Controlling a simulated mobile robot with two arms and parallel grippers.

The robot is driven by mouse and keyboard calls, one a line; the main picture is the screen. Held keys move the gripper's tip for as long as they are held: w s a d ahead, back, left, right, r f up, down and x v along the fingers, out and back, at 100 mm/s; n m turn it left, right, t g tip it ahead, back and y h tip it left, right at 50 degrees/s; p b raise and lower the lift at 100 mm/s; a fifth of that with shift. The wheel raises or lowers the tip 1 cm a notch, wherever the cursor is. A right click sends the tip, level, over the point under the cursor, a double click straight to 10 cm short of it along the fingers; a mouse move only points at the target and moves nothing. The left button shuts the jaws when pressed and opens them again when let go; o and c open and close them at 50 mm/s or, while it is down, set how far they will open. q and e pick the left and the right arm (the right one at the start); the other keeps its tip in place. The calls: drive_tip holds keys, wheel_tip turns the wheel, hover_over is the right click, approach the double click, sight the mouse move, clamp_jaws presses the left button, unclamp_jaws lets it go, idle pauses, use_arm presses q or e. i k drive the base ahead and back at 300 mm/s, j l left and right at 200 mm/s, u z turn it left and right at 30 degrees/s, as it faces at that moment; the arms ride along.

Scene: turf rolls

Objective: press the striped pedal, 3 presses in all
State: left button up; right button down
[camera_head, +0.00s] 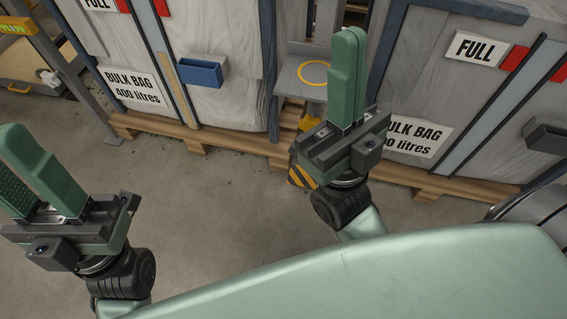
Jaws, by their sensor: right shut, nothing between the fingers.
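A yellow-and-black striped piece (299,177), which looks like the striped pedal, sits low between the two bulk bags, just left of my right wrist. My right gripper and wrist hide part of it, so I cannot tell whether it is up or pressed down. My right gripper (348,40) is shut and empty, its green fingers together and pointing away from me, in front of the gap between the bags. My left gripper (10,150) is at the left edge, its fingers apart and nothing seen between them. It is well away from the striped piece.
Bulk bags marked FULL stand on wooden pallets at left (225,105) and right (455,80). Between them is a grey plate with a yellow ring (313,73). A blue bin (201,72) hangs on the left bag. The concrete floor (215,210) between my arms is clear.

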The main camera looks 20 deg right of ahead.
sight(296, 176)
drive_tip(key=i+j, duration=0.1)
drive_tip(key=j, duration=0.25)
drive_tip(key=i+j, duration=0.1)
drive_tip(key=j, duration=0.2)
drive_tip(key=z, duration=1.75)
